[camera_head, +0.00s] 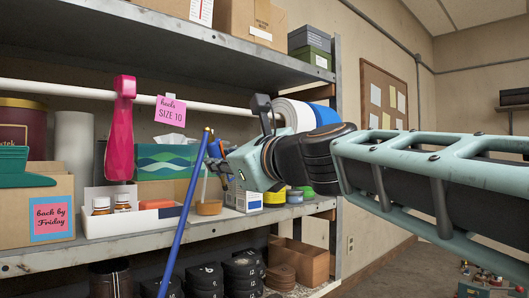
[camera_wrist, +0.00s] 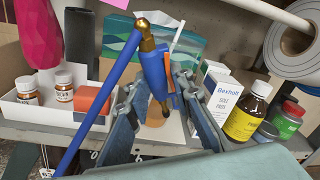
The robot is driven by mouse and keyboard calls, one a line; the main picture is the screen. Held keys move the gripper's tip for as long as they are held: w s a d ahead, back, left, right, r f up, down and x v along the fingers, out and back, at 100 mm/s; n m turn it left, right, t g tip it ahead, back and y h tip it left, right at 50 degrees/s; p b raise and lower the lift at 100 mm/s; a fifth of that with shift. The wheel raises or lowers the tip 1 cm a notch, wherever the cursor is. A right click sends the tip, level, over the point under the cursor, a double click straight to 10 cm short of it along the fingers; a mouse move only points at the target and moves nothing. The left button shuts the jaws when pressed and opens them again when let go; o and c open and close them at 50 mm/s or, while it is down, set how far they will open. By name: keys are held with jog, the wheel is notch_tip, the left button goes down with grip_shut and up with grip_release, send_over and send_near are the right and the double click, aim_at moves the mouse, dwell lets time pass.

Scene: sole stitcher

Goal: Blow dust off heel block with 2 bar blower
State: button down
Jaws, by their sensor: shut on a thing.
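My gripper (camera_wrist: 160,105) is in front of the middle shelf, shut on a blue air blower (camera_wrist: 155,72) with a brass end and an orange trigger. A blue hose (camera_wrist: 98,98) runs from the brass end down to the lower left; it also shows in the head view (camera_head: 186,212). The blower's nozzle points down. Beyond it, a small tan block (camera_wrist: 156,123) stands on a white surface, partly hidden by the nozzle and fingers; it also shows in the head view (camera_head: 208,208). It may be the heel block, but I cannot tell for sure.
A white tray (camera_head: 108,222) with bottles is left of the blower, and a green tissue box (camera_head: 165,162) behind. A white carton (camera_wrist: 222,97) and a yellow-labelled bottle (camera_wrist: 245,118) stand close on the right.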

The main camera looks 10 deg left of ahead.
aim_at(215, 183)
jog(key=f, duration=0.1)
jog(key=f+b, duration=0.1)
jog(key=f, duration=0.1)
jog(key=shift+w+a+f+b, duration=0.1)
jog(key=shift+w+a+b, duration=0.2)
jog(key=shift+b, duration=0.1)
jog(key=shift+w+d+f+b, duration=0.15)
jog(key=shift+w+f+b, duration=0.15)
jog(key=shift+f+b, duration=0.2)
jog(key=shift+w+d+f+b, duration=0.1)
jog(key=shift+w+f+b, duration=0.15)
jog(key=shift+f+b, duration=0.25)
dwell(1.0)
